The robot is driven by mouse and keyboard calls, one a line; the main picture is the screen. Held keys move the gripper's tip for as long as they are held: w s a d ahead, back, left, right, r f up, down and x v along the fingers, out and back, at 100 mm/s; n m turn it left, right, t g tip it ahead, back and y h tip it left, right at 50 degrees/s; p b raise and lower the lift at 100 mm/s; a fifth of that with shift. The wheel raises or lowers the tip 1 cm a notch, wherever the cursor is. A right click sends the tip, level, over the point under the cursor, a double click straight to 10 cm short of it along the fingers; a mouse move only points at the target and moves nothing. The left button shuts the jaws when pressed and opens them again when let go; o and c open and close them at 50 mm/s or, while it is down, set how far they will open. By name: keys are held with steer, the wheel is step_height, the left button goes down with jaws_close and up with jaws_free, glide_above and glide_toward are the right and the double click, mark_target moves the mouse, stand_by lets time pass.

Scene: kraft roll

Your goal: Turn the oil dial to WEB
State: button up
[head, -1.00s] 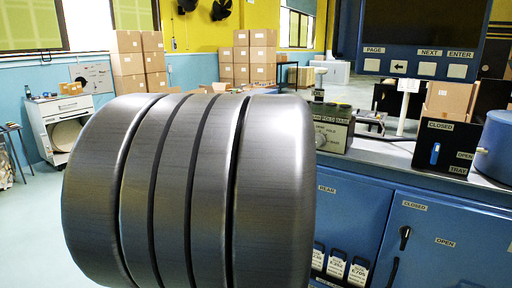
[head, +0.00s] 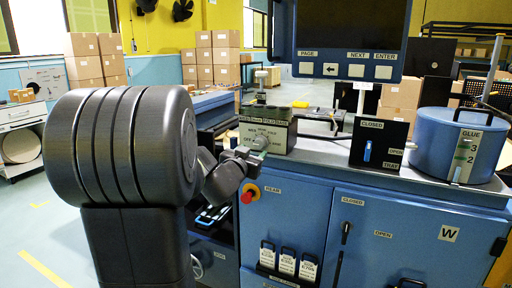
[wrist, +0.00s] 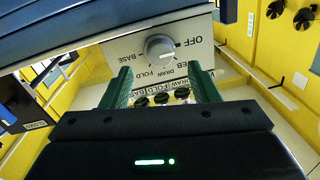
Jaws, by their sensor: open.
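The oil dial is a round grey knob (wrist: 160,47) on a pale plate, upside down in the wrist view. OFF, BASE, FOLD, DRAW and WEB are printed around it. Its dark mark appears to point toward OFF. In the head view the dial's box (head: 280,137) stands on the counter, its knob largely hidden by my gripper (head: 255,156). In the wrist view my gripper (wrist: 162,84) is open, its green fingers spread either side of and short of the knob, with nothing between them.
Several small dark knobs (wrist: 161,98) sit beyond the dial's labels in the wrist view. A red button (head: 249,193) is just below my gripper. The tray switch panel (head: 379,144) and a blue glue pot (head: 460,145) stand to the right on the counter.

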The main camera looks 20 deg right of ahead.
mark_target(259, 145)
steer(key=shift+x, duration=2.7)
steer(key=shift+c, duration=0.2)
steer(key=c, duration=0.9)
